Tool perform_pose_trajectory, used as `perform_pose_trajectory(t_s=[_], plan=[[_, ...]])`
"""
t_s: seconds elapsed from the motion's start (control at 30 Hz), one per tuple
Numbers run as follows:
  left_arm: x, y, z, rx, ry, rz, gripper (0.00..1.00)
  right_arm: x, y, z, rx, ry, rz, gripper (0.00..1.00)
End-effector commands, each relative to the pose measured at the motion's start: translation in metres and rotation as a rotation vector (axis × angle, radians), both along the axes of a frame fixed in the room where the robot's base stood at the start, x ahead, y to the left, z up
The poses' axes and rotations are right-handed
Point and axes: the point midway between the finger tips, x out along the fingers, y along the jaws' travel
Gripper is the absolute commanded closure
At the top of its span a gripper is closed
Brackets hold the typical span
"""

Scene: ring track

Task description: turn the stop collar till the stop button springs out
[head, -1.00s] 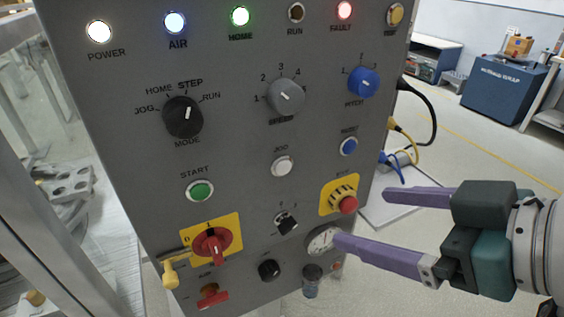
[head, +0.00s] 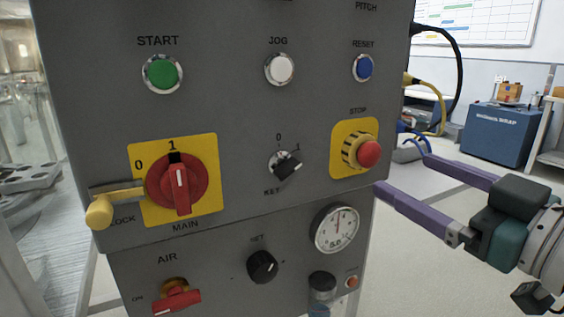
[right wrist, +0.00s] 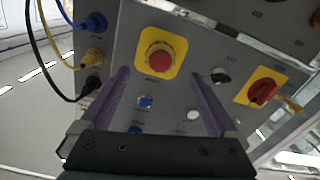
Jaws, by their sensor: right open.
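The stop button (head: 369,154) is a red mushroom head on a yellow square plate at the right of the grey panel, under the word STOP. A yellow ribbed stop collar (head: 351,150) sits around it. In the right wrist view the red button (right wrist: 159,60) lies ahead of and between my finger lines, with the collar (right wrist: 147,52) around it. My right gripper (head: 402,173) is open and empty, to the right of the button and apart from it; both purple fingers (right wrist: 160,85) show in the right wrist view. My left gripper is not in view.
A red main switch (head: 178,182) with a yellow lock lever (head: 100,211) is at the panel's left. A key switch (head: 287,165), gauge (head: 336,228) and reset button (head: 363,67) surround the stop plate. Cables (head: 440,100) hang beyond the panel's right edge.

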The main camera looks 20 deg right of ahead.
Motion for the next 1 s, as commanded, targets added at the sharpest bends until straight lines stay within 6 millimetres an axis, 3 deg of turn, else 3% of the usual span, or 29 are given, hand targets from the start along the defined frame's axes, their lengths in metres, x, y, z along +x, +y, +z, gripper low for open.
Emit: perform_pose_trajectory(t_s=[0.3, 0.5, 0.87, 1.0], plan=[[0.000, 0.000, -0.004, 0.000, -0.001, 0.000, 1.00, 0.054, 0.005, 0.000, 0.002, -0.002, 0.000, 0.04], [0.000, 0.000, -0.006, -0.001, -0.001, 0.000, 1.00, 0.074, 0.006, -0.001, 0.002, 0.001, 0.001, 0.04], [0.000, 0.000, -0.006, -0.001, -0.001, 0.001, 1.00, 0.079, 0.007, 0.000, 0.002, 0.003, 0.002, 0.04], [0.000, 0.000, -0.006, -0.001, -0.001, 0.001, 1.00, 0.079, 0.007, 0.000, 0.001, 0.002, 0.002, 0.18]])
